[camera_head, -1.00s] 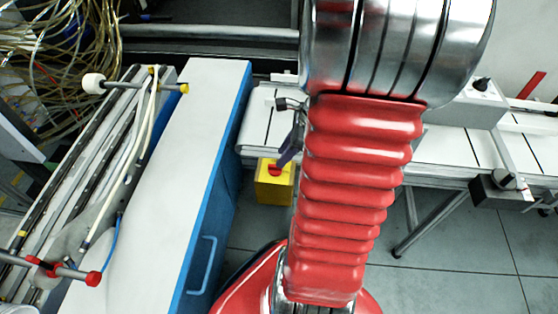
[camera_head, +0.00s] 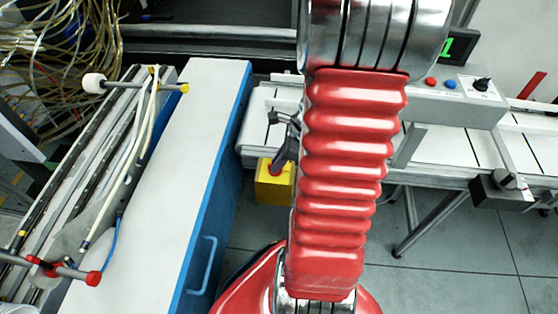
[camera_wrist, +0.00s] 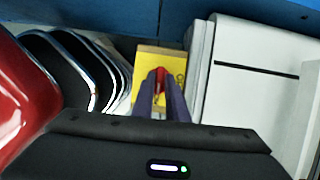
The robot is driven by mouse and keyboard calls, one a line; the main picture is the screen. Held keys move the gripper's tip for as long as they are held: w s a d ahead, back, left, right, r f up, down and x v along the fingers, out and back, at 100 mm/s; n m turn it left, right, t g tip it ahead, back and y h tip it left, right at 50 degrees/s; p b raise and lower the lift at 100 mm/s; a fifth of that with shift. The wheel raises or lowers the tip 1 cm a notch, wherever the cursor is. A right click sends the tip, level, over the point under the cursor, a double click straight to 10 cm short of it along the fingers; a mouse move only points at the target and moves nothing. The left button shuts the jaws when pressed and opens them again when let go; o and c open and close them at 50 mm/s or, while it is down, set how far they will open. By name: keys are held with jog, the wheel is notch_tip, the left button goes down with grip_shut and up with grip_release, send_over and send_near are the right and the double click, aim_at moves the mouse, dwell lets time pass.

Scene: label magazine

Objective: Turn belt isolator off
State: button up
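The belt isolator is a yellow box (camera_head: 272,190) with a red handle, low beside the left end of the conveyor in the head view. In the wrist view, the yellow box (camera_wrist: 146,62) is straight ahead and its red handle (camera_wrist: 160,77) shows between the fingertips. My gripper (camera_wrist: 160,84) has two dark purple fingers standing apart, one on each side of the handle; contact with it cannot be made out. In the head view, my gripper (camera_head: 283,160) partly covers the box and handle.
The white conveyor (camera_head: 440,150) runs behind my red arm. A control box (camera_head: 460,100) with red and blue buttons and a black knob stands on it. A blue-sided cabinet (camera_head: 218,170) with a white top is close on the left. Grey floor is open at lower right.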

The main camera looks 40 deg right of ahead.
grip_shut()
jog(key=shift+d, duration=0.15)
jog(key=shift+w+n, duration=0.1)
jog(key=shift+n, duration=0.4)
jog(key=n+g+y, duration=0.1)
jog(key=n, duration=0.3)
jog(key=shift+w+d, duration=0.1)
jog(key=shift+w, duration=0.1)
jog(key=n+g, duration=0.1)
jog(key=n, duration=0.3)
jog(key=n+g, duration=0.1)
jog(key=shift+w+n+g+y, duration=0.25)
jog(key=shift+n+g+y, duration=0.05)
jog(key=shift+n, duration=0.1)
jog(key=n+g, duration=0.1)
jog(key=n, duration=0.2)
jog(key=shift+w+n, duration=0.15)
jog(key=shift+n, duration=0.15)
jog(key=shift+w+n+g+h, duration=0.15)
jog(key=shift+n+g+h, duration=0.4)
jog(key=shift+n, duration=1.15)
jog(key=shift+g, duration=0.25)
